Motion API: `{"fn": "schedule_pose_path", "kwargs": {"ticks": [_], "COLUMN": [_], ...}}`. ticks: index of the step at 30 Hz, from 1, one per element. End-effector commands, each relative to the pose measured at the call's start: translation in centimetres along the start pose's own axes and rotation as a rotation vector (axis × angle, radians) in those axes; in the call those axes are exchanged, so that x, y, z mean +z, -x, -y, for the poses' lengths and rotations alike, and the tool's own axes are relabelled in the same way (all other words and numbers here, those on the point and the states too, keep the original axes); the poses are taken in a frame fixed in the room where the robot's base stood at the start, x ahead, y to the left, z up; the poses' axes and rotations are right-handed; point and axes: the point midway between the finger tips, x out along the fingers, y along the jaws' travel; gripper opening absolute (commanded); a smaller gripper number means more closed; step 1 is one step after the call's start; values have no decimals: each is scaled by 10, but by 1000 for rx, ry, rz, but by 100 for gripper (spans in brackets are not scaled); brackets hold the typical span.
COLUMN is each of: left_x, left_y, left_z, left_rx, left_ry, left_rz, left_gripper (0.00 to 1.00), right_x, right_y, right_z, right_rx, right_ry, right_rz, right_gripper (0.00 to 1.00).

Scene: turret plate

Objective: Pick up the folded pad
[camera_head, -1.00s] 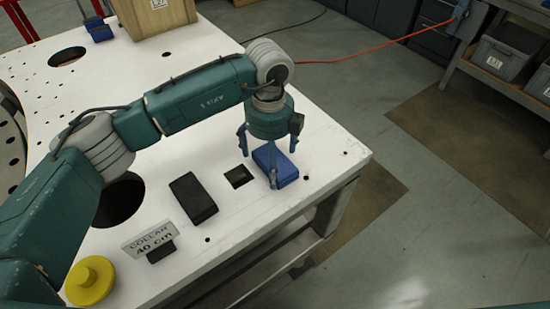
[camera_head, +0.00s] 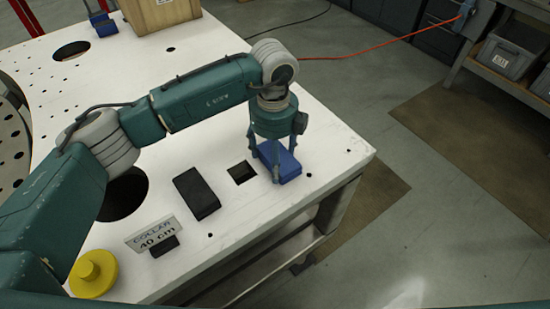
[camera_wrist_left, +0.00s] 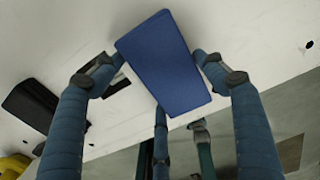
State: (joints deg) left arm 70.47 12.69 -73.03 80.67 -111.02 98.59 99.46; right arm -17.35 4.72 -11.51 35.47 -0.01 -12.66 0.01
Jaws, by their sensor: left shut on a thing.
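The folded pad is a blue, flat block (camera_head: 279,162) near the right edge of the white plate. It also shows in the left wrist view (camera_wrist_left: 167,64), large between the fingers. My left gripper (camera_head: 273,160) reaches down over the pad and is shut on it, with fingers on its sides and one at its near end. In the left wrist view the fingertips (camera_wrist_left: 158,85) press close around the pad. Whether the pad touches the plate is hard to tell. My right gripper is not in view.
A square opening (camera_head: 241,173) and a black block (camera_head: 196,194) lie left of the pad on the white plate (camera_head: 225,220). A sign reading COLLAR 40 cm (camera_head: 154,236) and a yellow knob (camera_head: 93,275) stand nearer. A wooden box (camera_head: 160,14) sits at the back.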

Motion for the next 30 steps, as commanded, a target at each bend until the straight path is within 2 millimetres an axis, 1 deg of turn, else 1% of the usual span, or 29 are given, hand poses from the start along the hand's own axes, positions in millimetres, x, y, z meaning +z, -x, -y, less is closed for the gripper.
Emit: {"fn": "schedule_pose_path", "kwargs": {"ticks": [5, 8, 11, 15, 18, 21, 25, 30], "left_x": [1, 1, 1, 0, 0, 0, 1, 0], "left_y": [20, 40, 68, 111, 138, 162, 183, 194], "left_z": [1, 2, 2, 2, 1, 1, 0, 0], "left_rx": [-5, -6, -7, -7, -4, -4, -2, -1], "left_ry": [-1, -1, -1, -1, -1, 0, 1, -1], "left_rz": [3, 4, 5, 6, 5, 3, 4, 1], "left_gripper": [45, 45, 45, 45, 45, 45, 45, 45], "right_x": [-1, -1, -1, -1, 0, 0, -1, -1], "right_y": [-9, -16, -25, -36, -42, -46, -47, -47], "right_z": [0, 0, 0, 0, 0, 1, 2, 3], "right_rx": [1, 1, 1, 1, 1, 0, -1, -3], "right_ry": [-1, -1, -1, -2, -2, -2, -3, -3], "right_rz": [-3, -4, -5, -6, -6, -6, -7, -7], "right_gripper": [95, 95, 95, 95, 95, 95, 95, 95]}}
